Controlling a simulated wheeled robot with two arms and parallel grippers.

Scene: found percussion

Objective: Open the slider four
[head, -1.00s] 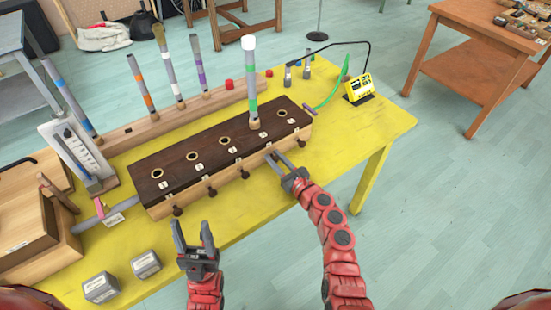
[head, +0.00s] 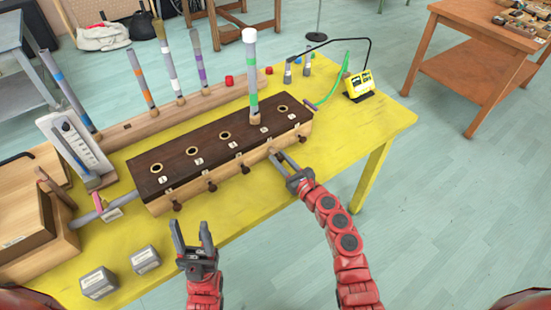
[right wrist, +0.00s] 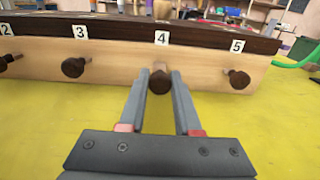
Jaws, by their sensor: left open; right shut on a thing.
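The dark-topped wooden chest (head: 190,150) lies on the yellow table, with a row of holes on top and numbered slider knobs along its front. A green-banded tube with a white top (head: 251,75) stands upright in its fourth hole. Slider four's dark knob (right wrist: 159,80), under label 4, sits between my right gripper's fingers in the right wrist view; a short pale stem shows behind it. My right gripper (head: 276,158) is shut on that knob and mostly hides it in the head view. My left gripper (head: 191,232) is open and empty in front of the chest.
Knob 3 (right wrist: 73,67) and knob 5 (right wrist: 239,78) flank slider four. Two grey metal blocks (head: 98,282) (head: 145,260) lie near the left gripper. A white gauge (head: 75,145) stands at left. A yellow device (head: 359,84) is at the right. The table's right front is clear.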

